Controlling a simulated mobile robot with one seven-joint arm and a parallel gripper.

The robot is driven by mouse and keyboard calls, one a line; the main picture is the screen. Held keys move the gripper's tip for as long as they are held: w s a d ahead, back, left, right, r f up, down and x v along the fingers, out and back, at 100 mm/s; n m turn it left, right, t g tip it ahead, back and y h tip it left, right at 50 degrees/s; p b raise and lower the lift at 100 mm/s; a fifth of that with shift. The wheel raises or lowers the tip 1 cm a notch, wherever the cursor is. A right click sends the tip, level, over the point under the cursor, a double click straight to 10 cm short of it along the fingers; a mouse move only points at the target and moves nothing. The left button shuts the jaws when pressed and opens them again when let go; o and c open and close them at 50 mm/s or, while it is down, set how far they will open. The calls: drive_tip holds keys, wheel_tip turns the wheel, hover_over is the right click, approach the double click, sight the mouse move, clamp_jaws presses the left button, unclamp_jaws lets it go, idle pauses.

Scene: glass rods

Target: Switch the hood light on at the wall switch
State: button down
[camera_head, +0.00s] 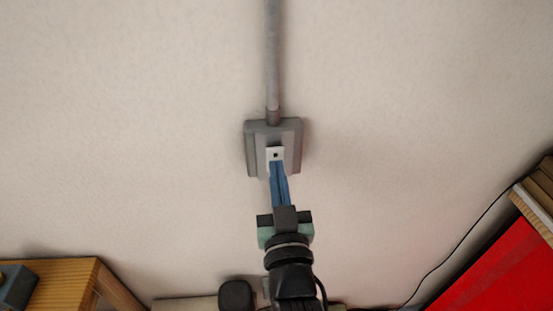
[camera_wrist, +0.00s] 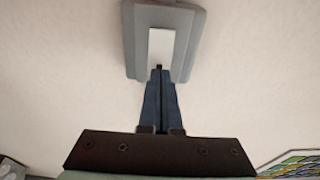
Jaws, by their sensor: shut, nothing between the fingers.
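The wall switch (camera_head: 254,150) is a grey box on the pale wall with a white rocker (camera_head: 275,153) in its middle. In the wrist view the grey switch box (camera_wrist: 190,40) is at the top centre, and its white rocker (camera_wrist: 161,46) is plain to see. My gripper (camera_head: 277,166) has blue fingers, closed together and empty. In the wrist view the gripper tips (camera_wrist: 160,72) overlap the lower end of the rocker. I cannot tell whether they touch it. The lower part of the switch is partly hidden by the fingers.
A grey conduit (camera_head: 272,60) runs up the wall from the switch. A wooden table (camera_head: 65,280) stands at the lower left. A red surface (camera_head: 505,270) and a black cable (camera_head: 450,250) are at the lower right. The wall around the switch is clear.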

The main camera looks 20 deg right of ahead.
drive_tip(key=shift+w+d+r, duration=0.1)
drive_tip(key=shift+w+d, duration=0.1)
drive_tip(key=shift+w, duration=0.5)
drive_tip(key=shift+w+r+p, duration=0.2)
drive_tip(key=shift+r+p, duration=0.25)
drive_tip(key=shift+p, duration=0.7)
drive_tip(key=shift+f+g, duration=0.3)
drive_tip(key=shift+f, duration=0.05)
